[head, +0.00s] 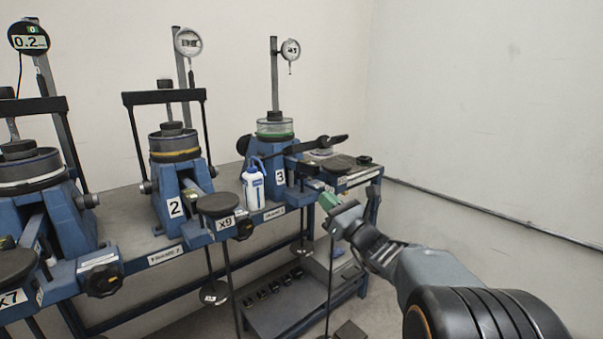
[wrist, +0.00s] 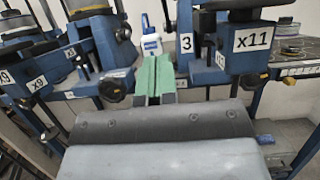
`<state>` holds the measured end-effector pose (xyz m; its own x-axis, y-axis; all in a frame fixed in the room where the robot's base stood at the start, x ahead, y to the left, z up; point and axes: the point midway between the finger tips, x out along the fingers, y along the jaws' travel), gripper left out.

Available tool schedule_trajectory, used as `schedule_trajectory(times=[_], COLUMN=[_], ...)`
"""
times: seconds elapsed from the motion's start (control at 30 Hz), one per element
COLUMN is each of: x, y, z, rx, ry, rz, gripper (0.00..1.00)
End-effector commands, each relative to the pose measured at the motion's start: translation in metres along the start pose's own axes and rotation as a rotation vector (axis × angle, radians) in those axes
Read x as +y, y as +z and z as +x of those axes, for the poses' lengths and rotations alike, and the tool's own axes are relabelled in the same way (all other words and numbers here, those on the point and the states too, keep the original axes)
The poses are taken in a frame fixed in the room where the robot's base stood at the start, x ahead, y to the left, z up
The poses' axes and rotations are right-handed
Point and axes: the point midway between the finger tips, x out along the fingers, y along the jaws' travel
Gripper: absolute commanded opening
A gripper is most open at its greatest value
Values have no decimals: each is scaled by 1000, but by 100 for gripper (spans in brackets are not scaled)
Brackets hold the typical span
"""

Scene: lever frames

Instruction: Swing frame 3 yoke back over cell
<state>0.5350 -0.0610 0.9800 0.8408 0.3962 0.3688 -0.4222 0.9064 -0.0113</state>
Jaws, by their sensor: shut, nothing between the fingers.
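Frame 3 (head: 278,178) is a blue stand at the right end of the bench, and its number plate also shows in the wrist view (wrist: 186,42). Its cell (head: 275,127) is a round cup with a green band, with no crossbar over it. The frame 3 yoke (head: 312,146) appears as a dark bar lying low, to the right of the cell. My gripper (head: 328,201) is in front of and below the yoke, apart from it. In the wrist view its green fingers (wrist: 155,78) are together and empty.
A white and blue bottle (head: 253,185) stands left of frame 3. Frame 2 (head: 175,207) has its black yoke (head: 163,96) upright over its cell. A dial gauge (head: 290,50) stands on a post above frame 3.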

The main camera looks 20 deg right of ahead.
Motion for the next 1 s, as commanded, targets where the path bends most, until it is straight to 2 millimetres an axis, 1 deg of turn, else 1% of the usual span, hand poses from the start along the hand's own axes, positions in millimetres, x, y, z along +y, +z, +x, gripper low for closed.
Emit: schedule_trajectory(times=[0.17, 0.4, 0.57, 0.6, 0.8, 1.0], x=[-3, -3, -3, -4, -4, -4], y=[0, 0, 0, 5, 22, 28], z=[22, 68, 96, 101, 116, 123], rx=[-12, -10, -9, -11, -10, -8], ry=[-11, -9, -9, -10, -11, -11], rz=[11, 10, 9, 7, 8, 7], gripper=[0, 0, 0, 0, 0, 0])
